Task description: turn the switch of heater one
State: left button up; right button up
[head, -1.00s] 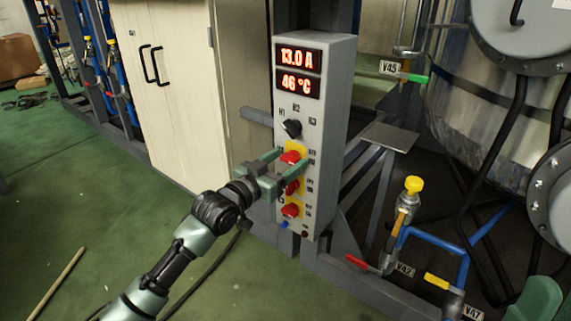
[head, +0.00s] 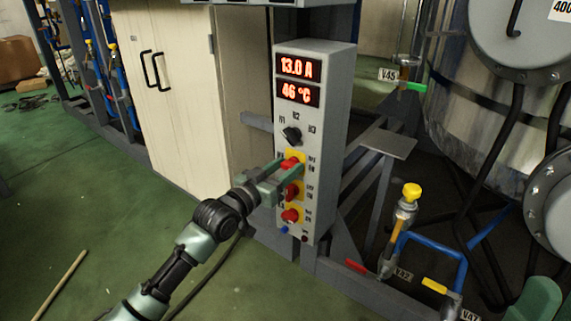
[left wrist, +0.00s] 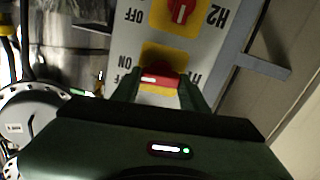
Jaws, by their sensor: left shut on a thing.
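The grey control box (head: 338,110) stands upright on a frame, with a column of red switches on yellow plates. The top one is the heater one switch (head: 291,162), marked H1 in the left wrist view (left wrist: 158,78). My left gripper (head: 285,173) is shut on this switch, with a finger on either side in the wrist view. Its white mark lies roughly level there, while the mark on the H2 switch (left wrist: 180,10) runs up and down. The fingers partly hide the H1 plate and labels.
Red displays (head: 298,80) read 13.0 A and 46 °C above a black selector knob (head: 292,135). A cream cabinet (head: 170,100) stands left of the box. Valves, blue pipes (head: 440,246) and a metal tank (head: 455,110) are at right. Green floor at left is mostly open.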

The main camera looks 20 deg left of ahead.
pick_arm(q)
jog(key=shift+r+n+p, duration=0.2)
jog(key=shift+n+p, duration=0.6)
jog(key=shift+p, duration=0.2)
jog(key=shift+n+p, duration=1)
jog(key=shift+p, duration=0.15)
pick_arm(e)
jog(key=w+a+f+g+h, duration=0.2)
jog(key=w+f+g+h, duration=0.1)
jog(key=w+f+g, duration=1)
pick_arm(q)
jog(key=shift+a+f+n+p, duration=0.1)
jog(key=shift+n+p, duration=0.85)
jog(key=shift+n, duration=0.25)
jog(key=n+p, duration=0.2)
jog(key=n, duration=0.4)
jog(key=shift+f, duration=0.15)
jog(key=shift+f+n, duration=0.1)
jog(key=shift+n, duration=2.3)
pick_arm(e)
jog(key=s+d+f+g+h, duration=0.2)
jog(key=f+g, duration=0.3)
jog(key=f, duration=0.4)
jog(key=s+d+f+g+h, duration=0.2)
jog(key=s+f+g, duration=0.1)
jog(key=f+g, duration=0.3)
jog(key=shift+s+d+f, duration=0.2)
jog(key=shift+s+f, duration=0.2)
jog(key=shift+f, duration=1)
jog(key=shift+s+f, duration=0.1)
